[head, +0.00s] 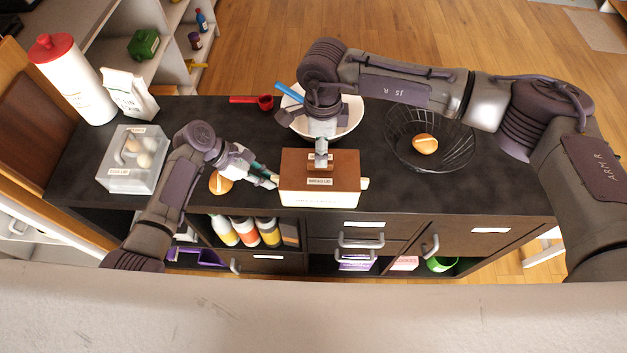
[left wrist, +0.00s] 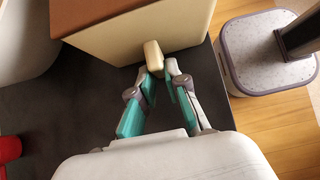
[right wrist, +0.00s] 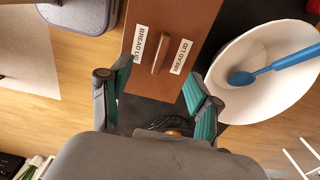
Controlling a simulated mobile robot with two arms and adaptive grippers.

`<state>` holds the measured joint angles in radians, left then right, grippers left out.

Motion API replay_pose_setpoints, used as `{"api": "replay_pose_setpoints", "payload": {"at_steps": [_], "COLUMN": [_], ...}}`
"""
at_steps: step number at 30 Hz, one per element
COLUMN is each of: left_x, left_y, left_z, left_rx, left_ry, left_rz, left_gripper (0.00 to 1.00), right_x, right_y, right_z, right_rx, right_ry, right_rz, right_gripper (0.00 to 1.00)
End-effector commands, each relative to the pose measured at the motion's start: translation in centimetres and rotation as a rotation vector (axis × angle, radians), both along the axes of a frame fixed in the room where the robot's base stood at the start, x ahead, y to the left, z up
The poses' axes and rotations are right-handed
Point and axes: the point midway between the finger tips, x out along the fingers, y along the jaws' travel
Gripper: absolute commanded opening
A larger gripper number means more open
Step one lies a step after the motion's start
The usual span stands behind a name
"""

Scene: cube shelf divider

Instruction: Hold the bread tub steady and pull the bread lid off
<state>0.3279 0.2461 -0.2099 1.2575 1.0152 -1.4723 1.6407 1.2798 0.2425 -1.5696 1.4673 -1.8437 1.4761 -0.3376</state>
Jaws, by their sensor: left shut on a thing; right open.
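The bread tub (head: 318,199) is a cream box on the dark counter, with a side tab (left wrist: 153,55) at its end. The brown bread lid (head: 340,160) sits on top of it, with a raised bar handle (right wrist: 161,54) between two "BREAD LID" labels. My left gripper (head: 272,181) is shut on the tub's side tab; its teal fingers (left wrist: 165,72) show close up in the left wrist view. My right gripper (head: 320,150) is over the lid, open; in the right wrist view its fingers (right wrist: 158,92) are spread on either side, with the handle lying beyond and between them.
A white bowl (head: 350,122) with a blue utensil stands behind the tub. A wire basket (head: 455,152) with a bread roll (head: 424,144) is to the right. A clear egg bin (head: 128,178) is at the left, and another roll (head: 220,183) lies near my left gripper. A red scoop (head: 250,101) lies behind.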

Motion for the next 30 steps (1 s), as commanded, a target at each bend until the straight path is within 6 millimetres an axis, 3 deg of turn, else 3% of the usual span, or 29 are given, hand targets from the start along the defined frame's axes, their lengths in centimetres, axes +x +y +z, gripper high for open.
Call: {"api": "replay_pose_setpoints", "payload": {"at_steps": [4, 11, 17, 30], "left_x": [0.0, 0.1, 0.1, 0.1], "left_y": [0.0, -0.1, -0.1, -0.1], "left_z": [0.1, 0.1, 0.1, 0.1], "left_rx": [-0.001, -0.002, -0.002, -0.003], "left_ry": [-0.001, -0.001, -0.002, -0.002], "left_rz": [0.0, 0.0, 0.001, 0.001], "left_gripper": [0.0, 0.0, 0.0, 0.0], "right_x": [0.0, 0.0, 0.0, 0.0], "right_y": [0.0, 0.2, 0.1, 0.1], "right_z": [0.0, 2.5, 2.6, -3.1], "right_rx": [0.0, 0.003, -0.002, -0.002], "right_ry": [0.0, -0.001, 0.0, 0.0], "right_rz": [-0.002, -0.002, -0.004, -0.006], "right_gripper": [0.61, 0.24, 0.24, 0.24]}}
